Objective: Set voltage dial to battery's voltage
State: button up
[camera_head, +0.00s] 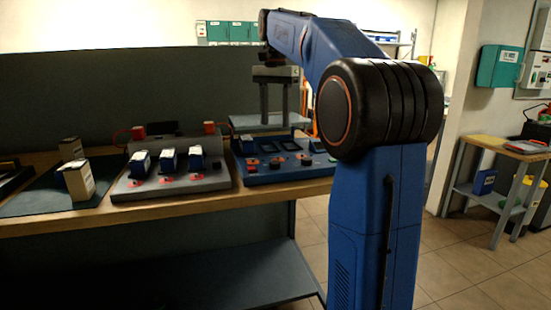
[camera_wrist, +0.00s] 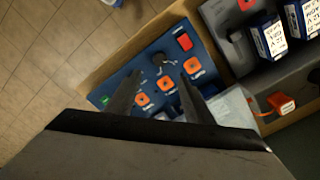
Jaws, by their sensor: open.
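A blue panel (camera_head: 262,178) stands on the bench, and it fills the middle of the wrist view (camera_wrist: 118,82). Which is the voltage dial I cannot tell; labels are too small to read. Blue-and-white batteries (camera_head: 168,159) sit in a grey rack (camera_head: 130,189) left of the panel. My gripper (camera_head: 284,122) is open and empty, pointing down above the panel. It also shows in the wrist view (camera_wrist: 160,82).
Cream boxes (camera_head: 77,182) stand on a dark mat (camera_head: 30,204) at the bench's left. A pale raised plate (camera_head: 258,122) is behind the panel, near my fingers. Orange-red parts (camera_head: 138,132) are at the rack's back. Open floor lies right of the bench.

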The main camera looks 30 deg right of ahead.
aim_at(275, 162)
notch_tip(275, 162, down, 14)
jog(key=shift+r, duration=0.25)
dwell(0.3)
jog(key=c, duration=1.1)
